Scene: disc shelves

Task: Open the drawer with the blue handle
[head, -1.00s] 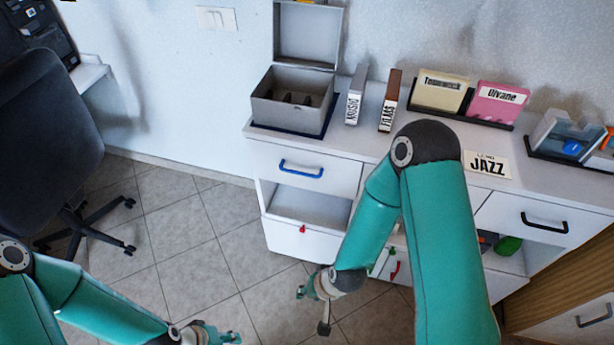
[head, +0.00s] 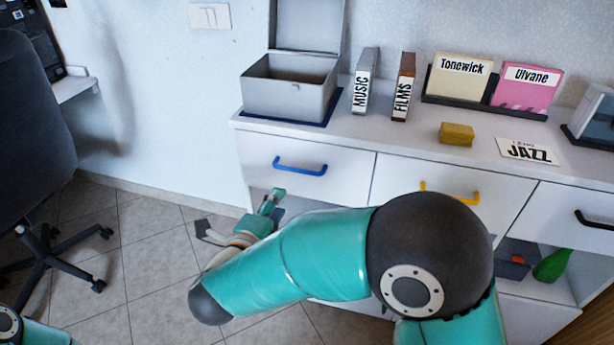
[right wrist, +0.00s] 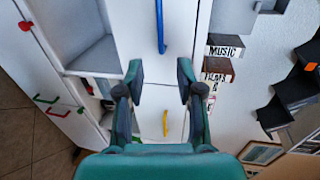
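The drawer (head: 345,175) with the blue handle (head: 300,168) is shut, at the top left of the white cabinet in the head view. My right gripper (head: 272,201) is just below and left of the handle there. In the right wrist view, my right gripper (right wrist: 159,76) has its two fingers apart with nothing between them. The blue handle (right wrist: 160,27) shows beyond the fingertips in that view, not touched. Only a bit of my left arm shows at the bottom left of the head view; its gripper is out of view.
A yellow handle (head: 450,193) is on the drawer to the right, and a black handle (head: 597,219) farther right. A grey open box (head: 290,90) stands on the cabinet top. An office chair (head: 35,140) is at the left. Tiled floor lies free between.

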